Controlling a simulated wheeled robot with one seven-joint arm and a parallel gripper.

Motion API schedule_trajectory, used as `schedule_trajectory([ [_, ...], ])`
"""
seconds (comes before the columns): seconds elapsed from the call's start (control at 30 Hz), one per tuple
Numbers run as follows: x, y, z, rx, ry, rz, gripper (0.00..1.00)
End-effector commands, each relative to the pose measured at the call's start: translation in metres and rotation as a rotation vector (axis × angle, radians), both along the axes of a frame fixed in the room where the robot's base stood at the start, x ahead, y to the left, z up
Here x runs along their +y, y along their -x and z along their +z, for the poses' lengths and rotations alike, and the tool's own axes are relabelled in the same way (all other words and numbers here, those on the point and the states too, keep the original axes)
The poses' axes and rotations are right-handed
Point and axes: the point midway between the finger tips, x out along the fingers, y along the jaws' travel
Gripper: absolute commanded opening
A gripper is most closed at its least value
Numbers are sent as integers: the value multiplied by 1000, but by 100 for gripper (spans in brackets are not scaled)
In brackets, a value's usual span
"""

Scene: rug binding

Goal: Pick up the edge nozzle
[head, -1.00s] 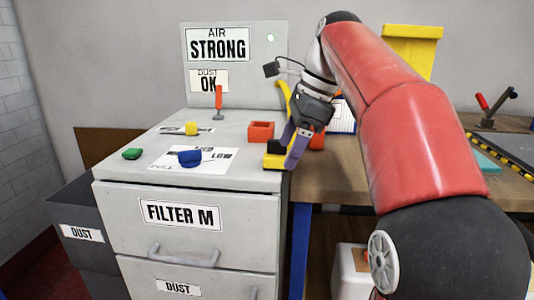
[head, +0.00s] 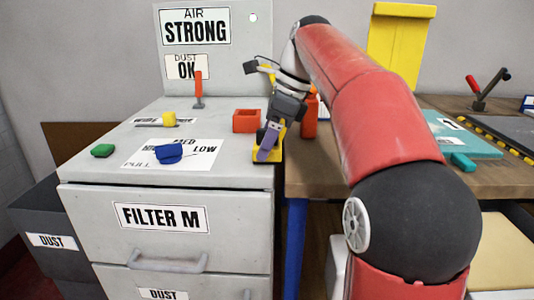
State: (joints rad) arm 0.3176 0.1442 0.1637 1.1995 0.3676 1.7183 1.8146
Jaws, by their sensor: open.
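No part is labelled edge nozzle, so I cannot tell for sure which one it is. A yellow and black piece (head: 259,156) sits at the right front corner of the grey cabinet top (head: 215,172). My gripper (head: 266,148) is open right at this piece, with a purple-grey finger in front of it. The finger hides part of the piece, and I cannot tell whether they touch. Other small parts on the cabinet top are a blue piece (head: 169,153) on a printed sheet, a green piece (head: 103,150) and a yellow knob (head: 169,118).
A red open box (head: 246,121) stands just left of my gripper. An orange-handled lever (head: 198,88) rises behind it. An orange bottle (head: 311,115) stands close on the right. The wooden bench (head: 320,175) adjoins the cabinet, with a teal piece (head: 462,162) on it.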

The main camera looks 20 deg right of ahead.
Motion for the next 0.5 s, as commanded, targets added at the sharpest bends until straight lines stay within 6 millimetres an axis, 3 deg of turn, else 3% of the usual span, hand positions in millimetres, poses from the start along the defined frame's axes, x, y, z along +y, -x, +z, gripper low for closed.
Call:
schedule_trajectory([
  [0.13, 6, -1, -15, 0, 0, 0, 71],
  [0.37, 7, -2, -16, 0, 0, 0, 71],
  [0.5, 7, -2, -16, 0, 0, 0, 56],
])
